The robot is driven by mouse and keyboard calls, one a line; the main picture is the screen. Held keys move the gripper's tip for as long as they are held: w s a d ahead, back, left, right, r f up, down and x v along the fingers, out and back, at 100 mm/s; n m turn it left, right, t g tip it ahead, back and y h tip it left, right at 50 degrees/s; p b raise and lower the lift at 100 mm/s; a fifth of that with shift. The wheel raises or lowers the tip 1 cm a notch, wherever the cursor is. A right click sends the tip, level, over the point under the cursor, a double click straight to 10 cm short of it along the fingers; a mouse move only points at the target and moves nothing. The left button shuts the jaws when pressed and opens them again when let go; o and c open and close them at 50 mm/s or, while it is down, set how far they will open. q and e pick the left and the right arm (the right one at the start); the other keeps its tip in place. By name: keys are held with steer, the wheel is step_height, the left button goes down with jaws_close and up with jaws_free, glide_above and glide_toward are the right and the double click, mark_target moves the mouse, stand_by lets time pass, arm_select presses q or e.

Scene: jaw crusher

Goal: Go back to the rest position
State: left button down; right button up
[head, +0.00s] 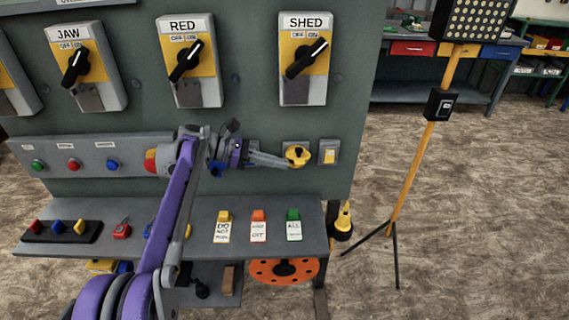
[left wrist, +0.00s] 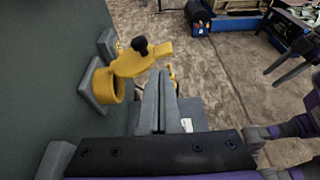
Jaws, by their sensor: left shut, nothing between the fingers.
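My left gripper (head: 284,162) reaches in front of the panel from the left, its fingers shut with nothing between them. In the left wrist view the shut fingers (left wrist: 159,82) point away from me. The yellow handle (left wrist: 128,68), with a black knob on it, is just left of the tips; I cannot tell whether they touch it.
The grey panel (head: 255,122) carries JAW, RED and SHED switches (head: 305,60) above. A shelf (head: 190,212) below holds tags and small coloured items. A tripod lamp (head: 437,105) stands right of the panel. The floor (head: 490,200) beyond is mostly open.

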arm_select(q)
steer(key=v, duration=0.9)
steer(key=s+a+f+m+t+y+p, duration=0.15)
steer(key=s+m+y+p, duration=0.6)
steer(key=s, duration=0.95)
steer(key=s+a+f+m+t+y+p, duration=0.1)
steer(key=s+a+f+m+y, duration=0.1)
steer(key=s, duration=0.4)
steer(key=s+a+f+m+t+y+p, duration=0.1)
steer(key=s+a+f+m+y+p, duration=0.1)
steer(key=s+m, duration=0.3)
steer(key=s+a+f+m+t+y+p, duration=0.1)
steer(key=s+a+f+m+t+y, duration=0.1)
steer(key=s, duration=0.4)
steer(key=shift+s+a+f+m+y+p, duration=0.35)
steer(key=shift+a+f+m, duration=0.35)
steer(key=shift+a, duration=0.3)
